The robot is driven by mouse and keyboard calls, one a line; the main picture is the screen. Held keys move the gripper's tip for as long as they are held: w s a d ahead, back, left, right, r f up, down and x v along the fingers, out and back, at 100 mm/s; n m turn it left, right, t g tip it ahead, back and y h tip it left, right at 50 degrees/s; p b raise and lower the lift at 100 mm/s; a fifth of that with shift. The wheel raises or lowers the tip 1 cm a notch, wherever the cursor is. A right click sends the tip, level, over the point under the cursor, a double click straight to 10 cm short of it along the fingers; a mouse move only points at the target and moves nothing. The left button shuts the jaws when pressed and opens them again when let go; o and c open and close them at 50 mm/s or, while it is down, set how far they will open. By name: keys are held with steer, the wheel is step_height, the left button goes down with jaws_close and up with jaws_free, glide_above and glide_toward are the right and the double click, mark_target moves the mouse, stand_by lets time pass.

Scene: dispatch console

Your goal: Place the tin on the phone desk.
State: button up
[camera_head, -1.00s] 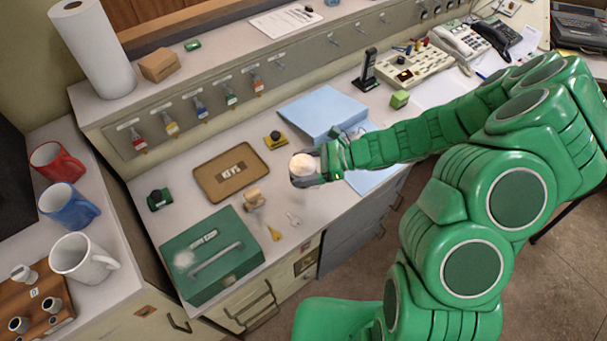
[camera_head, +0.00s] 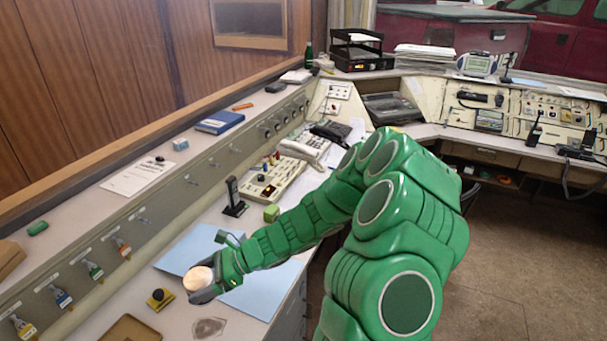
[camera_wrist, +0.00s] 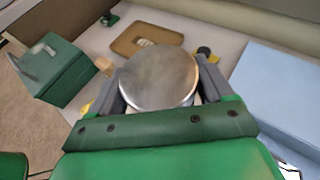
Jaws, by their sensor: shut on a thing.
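The tin (camera_head: 198,279) is a round, pale metal can. My gripper (camera_head: 205,284) is shut on it and holds it over the counter, in front of the blue folder. In the wrist view the tin (camera_wrist: 158,79) sits between both grey fingers of my gripper (camera_wrist: 160,72), its flat round top facing the camera. The phone desk (camera_head: 313,181) lies beyond, to the upper right, with a light phone (camera_head: 305,147) and a dark phone (camera_head: 331,131) at its back. My arm covers part of its front.
A switch console (camera_head: 272,184), a black upright handset (camera_head: 234,197) and a green block (camera_head: 271,213) stand between the tin and the phones. Blue folders (camera_head: 262,292) lie beside my gripper. A yellow-and-black object (camera_head: 159,299) stands left of it. The wrist view shows a brown tray (camera_wrist: 147,40) and green box (camera_wrist: 57,68).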

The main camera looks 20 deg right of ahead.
steer(key=w+d+r+m+t+h, duration=0.3)
steer(key=w+d+m+t, duration=0.45)
steer(key=w+d, duration=0.75)
steer(key=w+d+f+m+t+h, duration=0.1)
steer(key=d+m+t+h, duration=0.4)
steer(key=d, duration=1.6)
steer(key=shift+m+g+h, duration=0.45)
steer(key=shift+h, duration=0.15)
steer(key=shift+w+d+f, duration=0.6)
steer(key=shift+w+f, duration=1)
steer(key=shift+w, duration=0.65)
steer(key=shift+w+d+f, duration=0.6)
steer(key=shift+w+f, duration=1.05)
steer(key=shift+w, duration=0.65)
steer(key=shift+w+d+f, duration=0.6)
steer(key=shift+w+f, duration=1)
steer(key=shift+w, duration=0.65)
steer(key=shift+f, duration=0.1)
steer(key=shift+w+f, duration=0.15)
steer(key=shift+f, duration=1.5)
